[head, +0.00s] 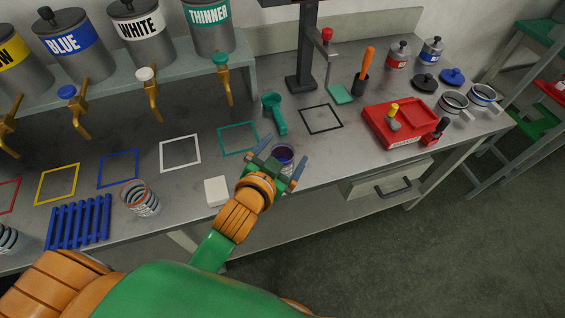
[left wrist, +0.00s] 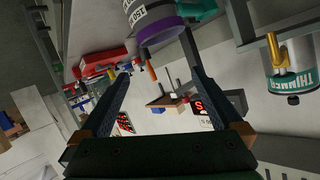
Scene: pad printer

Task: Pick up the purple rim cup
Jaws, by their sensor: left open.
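The purple rim cup (head: 284,152) stands near the bench's front edge, partly hidden by my left gripper. In the left wrist view the cup (left wrist: 150,14) shows at the top, with dark bands and a purple rim, partly cut off by the frame edge. My left gripper (head: 281,158) is open, with one finger on each side of the cup in the head view. My right gripper is not in view.
A white block (head: 217,191) lies left of my gripper. A red-rim cup (head: 140,198) and a blue rack (head: 79,222) stand further left. A teal scoop (head: 274,112) lies behind the purple rim cup. A red tray (head: 400,123) is to the right. The bench's front edge is close.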

